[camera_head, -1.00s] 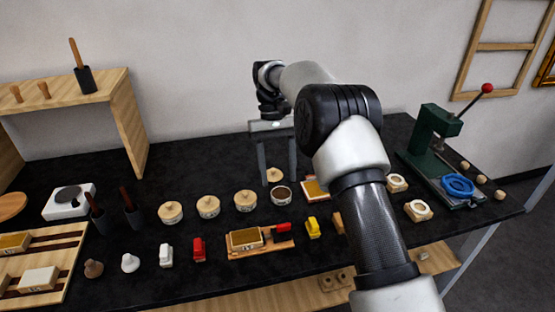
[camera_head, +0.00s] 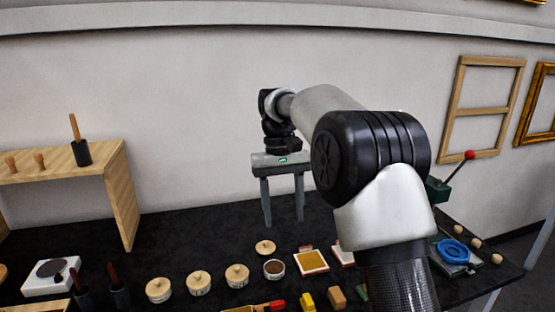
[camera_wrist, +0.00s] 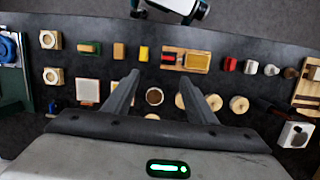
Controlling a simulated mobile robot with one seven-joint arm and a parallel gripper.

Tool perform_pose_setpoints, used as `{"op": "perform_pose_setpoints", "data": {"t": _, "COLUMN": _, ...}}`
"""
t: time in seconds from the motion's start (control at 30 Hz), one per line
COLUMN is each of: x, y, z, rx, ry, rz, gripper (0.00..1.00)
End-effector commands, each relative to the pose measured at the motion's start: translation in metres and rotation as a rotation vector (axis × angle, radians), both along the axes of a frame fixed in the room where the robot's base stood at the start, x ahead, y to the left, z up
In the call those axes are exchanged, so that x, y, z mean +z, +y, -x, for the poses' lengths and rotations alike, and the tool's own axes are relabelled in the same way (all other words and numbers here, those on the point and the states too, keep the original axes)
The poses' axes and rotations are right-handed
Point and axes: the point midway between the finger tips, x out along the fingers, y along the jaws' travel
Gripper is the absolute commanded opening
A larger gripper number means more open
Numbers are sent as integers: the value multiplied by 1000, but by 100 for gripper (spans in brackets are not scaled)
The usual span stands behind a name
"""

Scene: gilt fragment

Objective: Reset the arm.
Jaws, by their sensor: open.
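My gripper (camera_head: 283,222) hangs over the back of the black table in the head view, its two grey fingers pointing down and apart. Nothing is between them. In the wrist view my gripper (camera_wrist: 157,98) is also open, with its fingers spread above the table. An open round jar with dark contents (camera_wrist: 154,97) shows between the fingers from above, well below them. The same jar (camera_head: 274,268) stands in front of the gripper in the head view. My arm reaches in from the lower right and hides part of the table.
Lidded jars (camera_head: 199,283) stand in a row at the front. A wooden shelf (camera_head: 118,190) stands at the left. A green press with a red-knobbed lever (camera_head: 438,190) is at the right. A white scale (camera_head: 50,275) sits at lower left. The table behind the jars is fairly clear.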

Motion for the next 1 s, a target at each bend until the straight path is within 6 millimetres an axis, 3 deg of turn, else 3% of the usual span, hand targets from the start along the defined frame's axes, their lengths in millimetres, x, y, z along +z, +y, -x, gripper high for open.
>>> {"op": "perform_pose_setpoints", "data": {"t": 0.03, "x": 27, "y": -12, "z": 14, "rx": -12, "ry": -49, "rz": -7, "gripper": 52}}
{"op": "perform_pose_setpoints", "data": {"t": 0.2, "x": 79, "y": -46, "z": 63, "rx": -54, "ry": -194, "rz": -29, "gripper": 52}}
{"op": "perform_pose_setpoints", "data": {"t": 0.4, "x": 110, "y": -83, "z": 137, "rx": -109, "ry": -365, "rz": -52, "gripper": 52}}
{"op": "perform_pose_setpoints", "data": {"t": 0.53, "x": 112, "y": -103, "z": 187, "rx": -150, "ry": -477, "rz": -69, "gripper": 52}}
{"op": "perform_pose_setpoints", "data": {"t": 0.7, "x": 96, "y": -121, "z": 242, "rx": -197, "ry": -604, "rz": -88, "gripper": 52}}
{"op": "perform_pose_setpoints", "data": {"t": 0.83, "x": 81, "y": -127, "z": 266, "rx": -218, "ry": -667, "rz": -98, "gripper": 52}}
{"op": "perform_pose_setpoints", "data": {"t": 1.0, "x": 71, "y": -130, "z": 277, "rx": -229, "ry": -699, "rz": -103, "gripper": 52}}
